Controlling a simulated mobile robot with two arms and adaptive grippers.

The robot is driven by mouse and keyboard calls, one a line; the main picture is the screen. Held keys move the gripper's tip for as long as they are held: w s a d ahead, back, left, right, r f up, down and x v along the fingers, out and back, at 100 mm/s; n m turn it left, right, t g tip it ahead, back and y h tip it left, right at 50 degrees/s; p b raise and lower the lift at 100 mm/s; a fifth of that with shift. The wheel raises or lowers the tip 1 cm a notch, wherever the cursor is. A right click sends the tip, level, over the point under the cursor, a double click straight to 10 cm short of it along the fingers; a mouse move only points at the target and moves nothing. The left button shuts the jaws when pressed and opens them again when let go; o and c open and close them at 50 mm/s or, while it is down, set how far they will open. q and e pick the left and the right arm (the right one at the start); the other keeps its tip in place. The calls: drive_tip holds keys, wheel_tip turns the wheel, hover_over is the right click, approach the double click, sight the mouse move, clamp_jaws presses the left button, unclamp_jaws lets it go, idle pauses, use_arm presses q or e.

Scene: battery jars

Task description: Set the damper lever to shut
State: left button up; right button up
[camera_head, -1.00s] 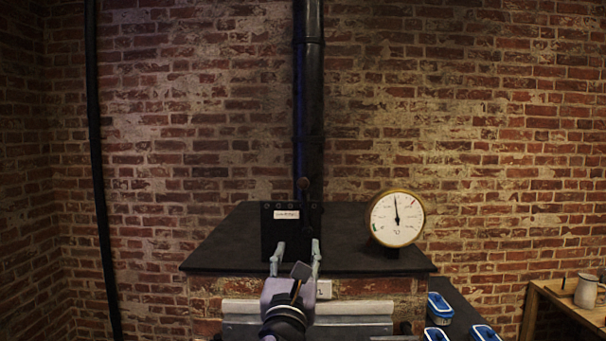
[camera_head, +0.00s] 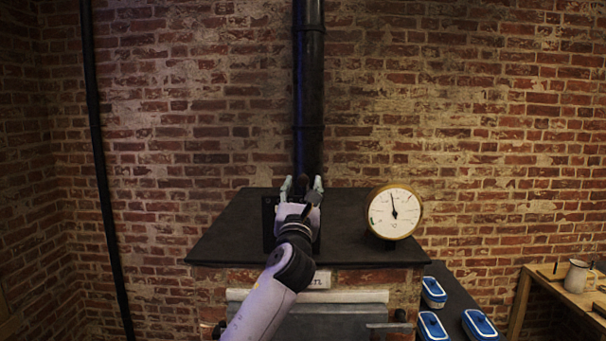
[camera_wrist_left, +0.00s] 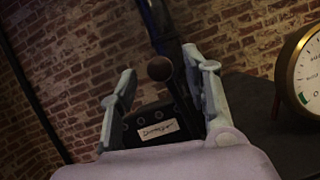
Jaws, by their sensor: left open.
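The damper lever shows in the left wrist view as a dark rod with a round brown knob (camera_wrist_left: 160,68). It rises from a black plate (camera_wrist_left: 140,117) with a white label (camera_wrist_left: 157,131). My left gripper (camera_head: 303,181) is in front of this plate in the head view and hides most of it and the lever. In the left wrist view the gripper (camera_wrist_left: 165,75) is open, with one finger on each side of the knob. The knob appears nearer the right finger; I cannot tell whether they touch. My right gripper is not in view.
A round gauge (camera_head: 394,212) stands right of the plate on the dark stove top (camera_head: 230,229). A black flue pipe (camera_head: 308,90) rises behind. Blue-lidded jars (camera_head: 433,290) stand at the lower right, and a wooden table (camera_head: 550,287) holds a pale jug (camera_head: 577,275).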

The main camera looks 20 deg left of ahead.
use_arm(q)
drive_tip(key=shift+x, duration=1.3)
drive_tip(key=shift+c, duration=0.6)
clamp_jaws()
